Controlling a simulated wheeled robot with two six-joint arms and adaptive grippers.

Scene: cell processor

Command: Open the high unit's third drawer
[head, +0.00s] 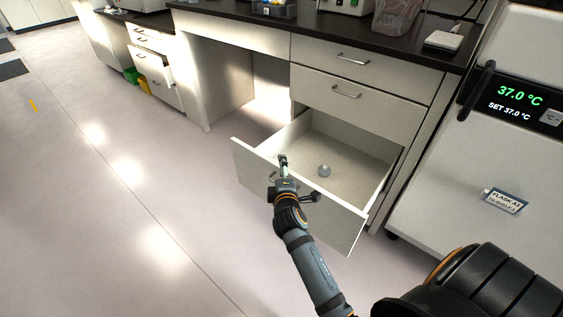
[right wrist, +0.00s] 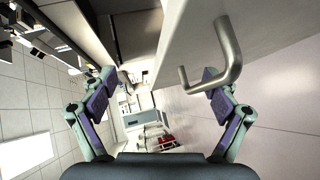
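The high unit's third drawer (head: 316,227), the lowest of its right-hand column, stands pulled well out, its inside showing. My right gripper (head: 297,180) is at the upper edge of the drawer front. In the right wrist view its two fingers (right wrist: 158,84) are wide apart, with nothing held between them. The drawer's bent metal handle (right wrist: 233,50) is close to the right-hand finger and overlaps its tip; I cannot tell whether they touch. My left gripper is not in view.
Two shut drawers (head: 351,61) are above the open one, under the dark worktop (head: 430,54). A white incubator (head: 460,165) with a lit display stands close on the right. Clear floor (head: 110,220) lies to the left.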

